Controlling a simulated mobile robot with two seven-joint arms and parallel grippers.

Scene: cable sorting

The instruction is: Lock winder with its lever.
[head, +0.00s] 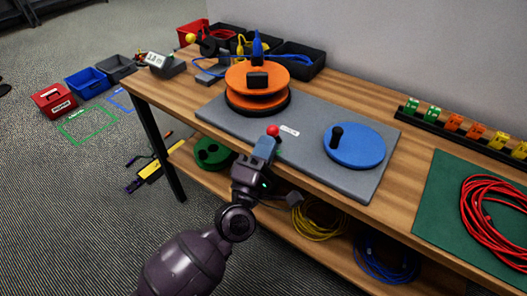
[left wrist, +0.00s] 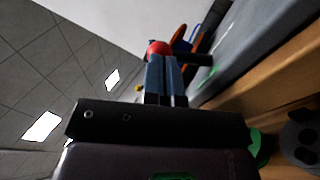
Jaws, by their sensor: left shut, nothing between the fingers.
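The winder (head: 257,95) is an orange spool with a black base, standing on a grey board (head: 300,148) on the bench. The lever's red knob (head: 272,130) shows at the front edge of the board, beside a small white label (head: 289,130). My left gripper (head: 265,146) is shut and empty, with its blue-grey fingertips right at the knob. In the left wrist view the red knob (left wrist: 158,47) shows just beyond the shut fingers (left wrist: 161,76). I cannot tell whether they touch, and the lever's shaft is mostly hidden by the gripper. My right gripper is not in view.
A blue disc (head: 362,146) with a black handle (head: 336,136) sits at the right of the board. A green mat (head: 438,205) holds a red cable coil (head: 490,215). Dark bins (head: 300,65) stand behind the winder. A lower shelf holds yellow and blue cables.

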